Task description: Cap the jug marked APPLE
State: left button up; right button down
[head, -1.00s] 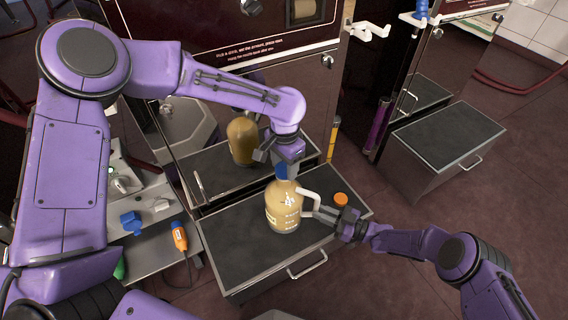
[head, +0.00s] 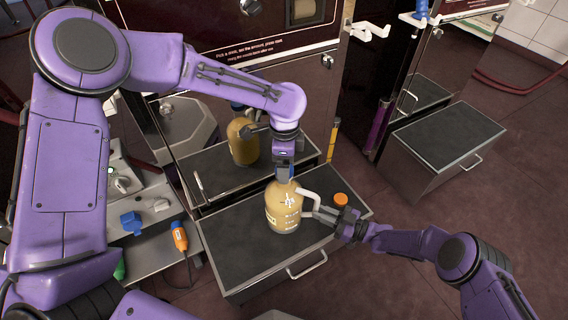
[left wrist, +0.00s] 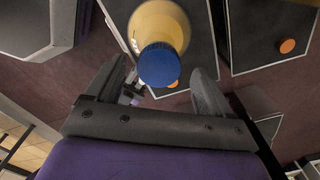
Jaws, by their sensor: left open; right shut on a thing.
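The jug (head: 283,212) holds a tan liquid and has white marks too small to read. It stands upright on a dark-topped unit. An orange cap (head: 340,199) lies right of the jug; an orange disc also shows in the left wrist view (left wrist: 287,46).
A glossy machine front (head: 215,60) behind the unit reflects the jug. A second dark-topped unit (head: 445,138) stands to the right.

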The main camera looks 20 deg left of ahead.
pick_arm(q)
notch_tip(320, 180, up, 11)
dwell(0.3)
pick_arm(e)
jog(key=c, duration=1)
grip_release()
pick_arm(q)
jog(key=shift+r+p, duration=0.3)
jog(key=shift+p, duration=0.05)
pick_arm(e)
jog(key=d, duration=0.3)
jog(key=s+d, duration=0.1)
jog(key=d, duration=0.6)
jog(key=shift+s+d, duration=0.2)
jog(key=shift+s, duration=0.1)
